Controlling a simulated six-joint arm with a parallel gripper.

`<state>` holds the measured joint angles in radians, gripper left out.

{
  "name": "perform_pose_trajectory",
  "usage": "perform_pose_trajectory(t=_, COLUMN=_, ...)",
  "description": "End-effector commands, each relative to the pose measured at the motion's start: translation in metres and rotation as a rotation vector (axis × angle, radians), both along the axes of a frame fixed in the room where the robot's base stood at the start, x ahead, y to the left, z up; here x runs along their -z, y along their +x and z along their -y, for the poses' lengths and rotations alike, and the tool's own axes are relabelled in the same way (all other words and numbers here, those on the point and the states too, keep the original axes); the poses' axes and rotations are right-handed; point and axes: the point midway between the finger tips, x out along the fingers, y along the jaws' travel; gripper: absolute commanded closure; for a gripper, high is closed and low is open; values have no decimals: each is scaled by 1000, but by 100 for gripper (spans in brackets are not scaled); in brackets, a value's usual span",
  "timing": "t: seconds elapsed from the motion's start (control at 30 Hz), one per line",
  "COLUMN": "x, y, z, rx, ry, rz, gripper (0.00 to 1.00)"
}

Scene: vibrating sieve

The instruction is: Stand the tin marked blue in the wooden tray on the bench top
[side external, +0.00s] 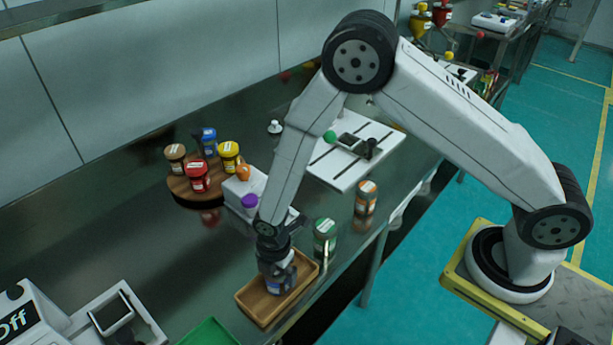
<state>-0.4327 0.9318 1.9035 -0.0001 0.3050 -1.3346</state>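The wooden tray (253,307) lies on the metal bench top near its front edge. A tin with a blue band (281,285) is upright inside the tray, in its middle part. My gripper (279,268) points down over this tin, with its dark fingers around the tin's upper part. The fingers overlap the tin, so I cannot tell whether they grip it or stand slightly apart. The tin's lid is hidden by the gripper. Another tin, with a blue lid (209,140), stands on a round wooden board (190,190) further back.
A green-labelled tin (325,240) stands close to the tray's right, an orange one (366,198) beyond it. Red (196,177), yellow (229,156) and brown (176,157) tins share the round board. A green tray (209,333) is in front.

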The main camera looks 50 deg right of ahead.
Motion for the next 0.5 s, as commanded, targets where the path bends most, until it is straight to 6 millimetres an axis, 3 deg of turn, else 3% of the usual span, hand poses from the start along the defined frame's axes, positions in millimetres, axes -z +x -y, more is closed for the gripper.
perform_pose_trajectory(t=0.27, x=-8, y=0, z=0, rx=0, ry=0, rz=1, gripper=0)
perform_pose_trajectory(t=0.5, x=-29, y=0, z=0, rx=0, ry=0, rz=2, gripper=0)
